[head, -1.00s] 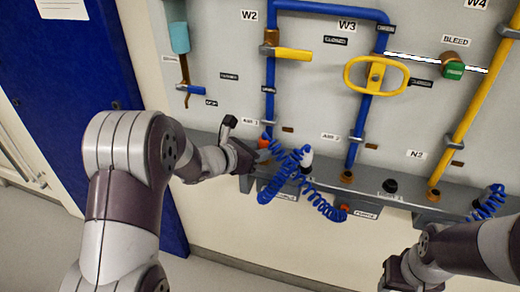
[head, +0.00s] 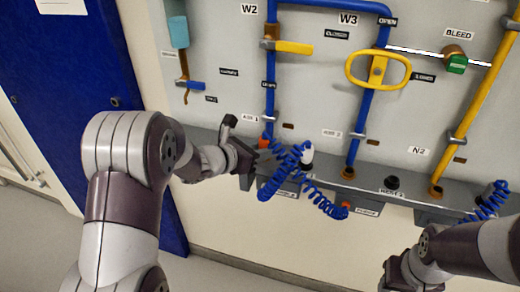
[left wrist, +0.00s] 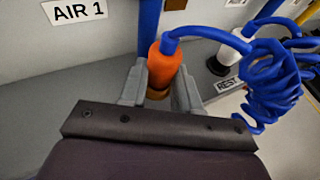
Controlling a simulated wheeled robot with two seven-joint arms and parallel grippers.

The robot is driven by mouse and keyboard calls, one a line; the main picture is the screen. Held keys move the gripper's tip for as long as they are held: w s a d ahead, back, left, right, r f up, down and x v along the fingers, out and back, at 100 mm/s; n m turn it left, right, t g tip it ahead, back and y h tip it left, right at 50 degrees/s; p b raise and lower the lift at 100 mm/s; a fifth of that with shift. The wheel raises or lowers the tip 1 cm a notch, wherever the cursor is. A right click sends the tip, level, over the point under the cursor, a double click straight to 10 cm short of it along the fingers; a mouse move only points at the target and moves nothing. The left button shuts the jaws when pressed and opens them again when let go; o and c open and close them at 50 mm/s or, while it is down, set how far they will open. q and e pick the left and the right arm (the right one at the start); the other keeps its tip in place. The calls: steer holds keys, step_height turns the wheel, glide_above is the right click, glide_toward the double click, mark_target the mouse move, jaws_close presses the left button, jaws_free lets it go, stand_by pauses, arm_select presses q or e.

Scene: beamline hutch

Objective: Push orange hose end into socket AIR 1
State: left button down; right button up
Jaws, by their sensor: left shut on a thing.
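The orange hose end (left wrist: 165,66) stands upright between the fingers of my left gripper (left wrist: 160,88), which is shut on it. A blue coiled hose (left wrist: 270,75) leads from its top. A brownish ring (left wrist: 158,95) shows at its lower end; whether this is the socket's rim or part of the hose end I cannot tell. The AIR 1 label (left wrist: 75,12) is on the panel behind, to the left. In the head view my left gripper (head: 248,157) is at the ledge below this label. My right gripper (head: 402,278) is low at the right, its fingers unclear.
A white hose end (head: 307,155) stands to the right of the orange one, by a REST label (left wrist: 229,84). Blue pipes, a yellow-handled valve (head: 377,70) and the grey ledge (head: 410,196) are close by. A blue door (head: 60,90) is at the left.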

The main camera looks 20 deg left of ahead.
arm_select(q)
steer(key=shift+r, duration=0.1)
steer(key=c, duration=0.7)
jaws_free()
